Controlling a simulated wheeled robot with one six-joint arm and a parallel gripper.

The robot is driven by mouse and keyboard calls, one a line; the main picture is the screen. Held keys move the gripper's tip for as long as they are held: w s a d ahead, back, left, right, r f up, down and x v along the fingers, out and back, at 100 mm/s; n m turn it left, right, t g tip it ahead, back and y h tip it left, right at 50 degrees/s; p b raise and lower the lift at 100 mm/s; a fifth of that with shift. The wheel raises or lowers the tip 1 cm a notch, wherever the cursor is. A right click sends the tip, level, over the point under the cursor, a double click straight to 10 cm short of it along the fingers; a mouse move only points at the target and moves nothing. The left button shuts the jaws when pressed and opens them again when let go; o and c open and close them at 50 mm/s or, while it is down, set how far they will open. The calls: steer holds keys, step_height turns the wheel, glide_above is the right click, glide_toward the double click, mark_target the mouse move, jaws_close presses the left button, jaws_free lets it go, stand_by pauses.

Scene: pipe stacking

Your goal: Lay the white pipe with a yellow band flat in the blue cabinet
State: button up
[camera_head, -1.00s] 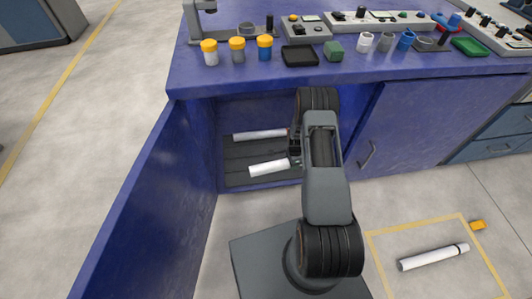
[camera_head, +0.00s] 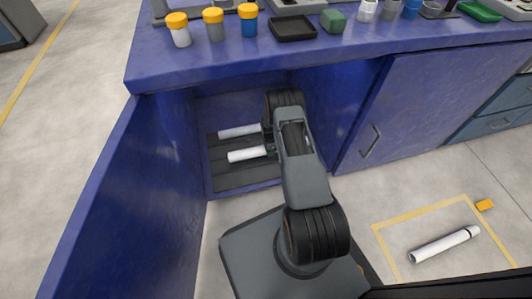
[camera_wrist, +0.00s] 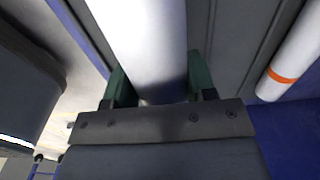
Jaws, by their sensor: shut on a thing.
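The blue cabinet (camera_head: 85,220) under the bench stands open, with its door swung to the left. My gripper (camera_wrist: 160,80) is inside it, its green fingers shut on a white pipe (camera_wrist: 140,30). In the head view this held pipe (camera_head: 245,154) is the nearer of two, roughly level over the dark ribbed cabinet floor (camera_head: 235,178). Whether it touches that floor I cannot tell. No yellow band shows on its visible part. My arm hides its right end.
A white pipe with an orange band (camera_wrist: 283,75) lies behind the held one. Another white pipe with a dark band (camera_head: 445,244) lies on the floor inside a yellow outline. Jars with yellow lids (camera_head: 214,24) stand on the bench top. The closed cabinet door (camera_head: 430,100) is to the right.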

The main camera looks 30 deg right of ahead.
steer(key=shift+w+a+f+b, duration=0.1)
steer(key=shift+w+f+b, duration=0.15)
steer(key=shift+f+b, duration=0.6)
steer(key=shift+w+f+b, duration=0.25)
steer(key=shift+f+b, duration=0.25)
steer(key=shift+f, duration=0.7)
steer(key=shift+f, duration=0.15)
steer(key=shift+f+b, duration=0.35)
steer(key=shift+b, duration=0.2)
steer(key=shift+f, duration=0.15)
steer(key=o, duration=1.2)
steer(key=shift+c, duration=0.2)
steer(key=shift+r+p, duration=2.3)
steer(key=shift+r, duration=2.1)
